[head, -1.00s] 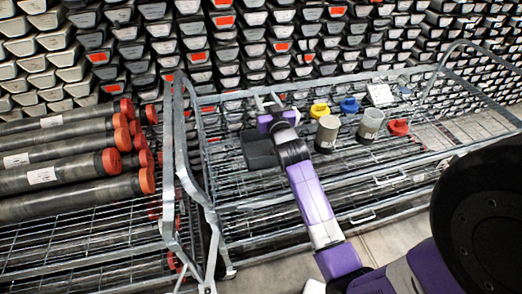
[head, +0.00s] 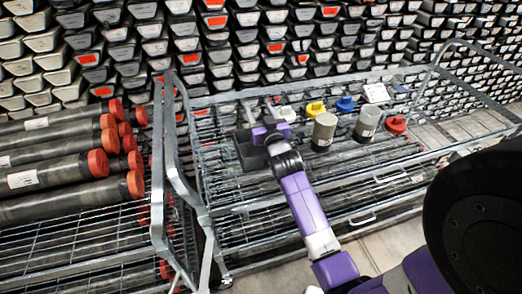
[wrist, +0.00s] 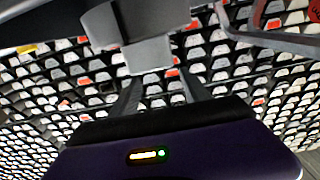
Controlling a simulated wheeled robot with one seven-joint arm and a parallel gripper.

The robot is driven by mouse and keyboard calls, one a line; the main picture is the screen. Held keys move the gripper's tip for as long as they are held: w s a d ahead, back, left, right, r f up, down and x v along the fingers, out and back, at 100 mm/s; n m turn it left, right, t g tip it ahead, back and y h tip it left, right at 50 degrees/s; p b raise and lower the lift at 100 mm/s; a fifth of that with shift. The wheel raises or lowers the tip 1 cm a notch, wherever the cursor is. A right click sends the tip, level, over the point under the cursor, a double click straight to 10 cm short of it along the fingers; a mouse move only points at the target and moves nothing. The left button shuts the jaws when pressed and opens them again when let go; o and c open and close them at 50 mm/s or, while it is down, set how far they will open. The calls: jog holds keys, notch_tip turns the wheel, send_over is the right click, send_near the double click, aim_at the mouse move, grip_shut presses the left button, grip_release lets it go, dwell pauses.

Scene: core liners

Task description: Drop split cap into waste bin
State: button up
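My gripper (head: 260,107) is over the back left of the wire cart, just behind and above the dark grey bin (head: 246,152). Its two fingers stand apart, and I see nothing held between them. In the wrist view the dark fingers (wrist: 163,90) are also apart. A yellow cap (head: 316,109), a blue cap (head: 345,104) and a red cap (head: 396,125) stand to the right of the gripper; I cannot tell which is split. The arm partly hides the bin, and its contents do not show.
A beige cup (head: 324,132) and a translucent grey cup (head: 367,124) stand among the caps. A white card (head: 376,93) is at the back. Capped core tubes (head: 60,175) lie on the left rack. The cart has raised rails (head: 168,150). Stacked trays form the back wall.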

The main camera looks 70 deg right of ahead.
jog(key=shift+o, duration=0.5)
jog(key=b+v, duration=0.1)
jog(key=v, duration=0.5)
jog(key=shift+s+a+f, duration=0.1)
jog(key=shift+s+a, duration=0.05)
jog(key=shift+s, duration=0.05)
jog(key=shift+s+a, duration=0.4)
jog(key=shift+a, duration=0.1)
jog(key=s+a+r+n+t+y, duration=0.1)
jog(key=s+a+n+t+y, duration=0.2)
jog(key=a, duration=1)
jog(key=s+a+r+n+t+y, duration=0.1)
jog(key=s+a+n+t+y, duration=0.15)
jog(key=a, duration=0.95)
jog(key=s+a+f+n+g+y, duration=0.2)
jog(key=s+a+n+y, duration=0.2)
jog(key=s+a+y, duration=0.4)
jog(key=s+a, duration=0.6)
jog(key=shift+f, duration=0.3)
